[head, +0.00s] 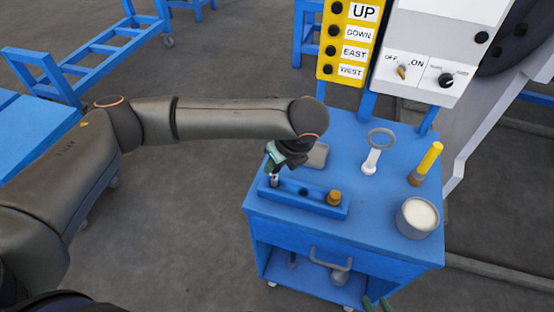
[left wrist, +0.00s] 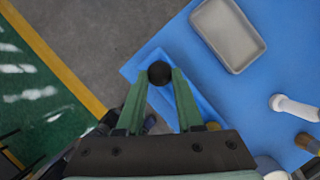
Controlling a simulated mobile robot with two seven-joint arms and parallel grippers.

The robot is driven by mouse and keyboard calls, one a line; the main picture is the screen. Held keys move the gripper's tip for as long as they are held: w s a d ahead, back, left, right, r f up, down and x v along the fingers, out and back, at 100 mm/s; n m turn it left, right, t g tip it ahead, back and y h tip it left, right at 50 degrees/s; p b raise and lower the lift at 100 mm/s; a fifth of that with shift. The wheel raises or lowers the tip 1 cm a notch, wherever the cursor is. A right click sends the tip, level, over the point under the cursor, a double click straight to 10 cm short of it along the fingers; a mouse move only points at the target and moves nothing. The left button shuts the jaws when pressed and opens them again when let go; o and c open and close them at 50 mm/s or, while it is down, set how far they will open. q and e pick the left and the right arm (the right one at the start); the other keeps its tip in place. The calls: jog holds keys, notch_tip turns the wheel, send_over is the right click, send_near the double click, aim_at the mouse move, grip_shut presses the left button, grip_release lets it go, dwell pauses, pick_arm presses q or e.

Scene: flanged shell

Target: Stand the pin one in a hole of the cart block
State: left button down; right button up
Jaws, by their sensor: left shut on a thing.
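My left gripper (head: 275,164) is over the left end of the blue cart block (head: 315,203). Its green fingers are shut on a pin, whose grey shaft (head: 274,181) shows below them and stands about upright at the block's left end. I cannot tell whether its lower end is inside a hole. In the left wrist view, the pin's round dark top (left wrist: 159,73) sits between the fingertips. The block has a dark open hole (head: 303,192) in its middle and a brass-coloured pin (head: 334,197) at its right end. My right gripper (head: 377,304) shows only its green tips, apart and empty, at the bottom edge.
The blue cart top (head: 372,226) also carries a grey tray (head: 316,156), a white-handled ring tool (head: 371,160), a yellow-handled brush (head: 427,162) and a grey tin (head: 417,216). A yellow button panel (head: 346,45) and a white switch box (head: 430,65) stand behind.

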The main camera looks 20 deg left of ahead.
pick_arm(q)
jog(key=shift+f, duration=0.15)
jog(key=shift+c, duration=2.4)
grip_release()
jog(key=v, duration=1.2)
jog(key=shift+r, duration=0.2)
jog(key=shift+s, duration=0.1)
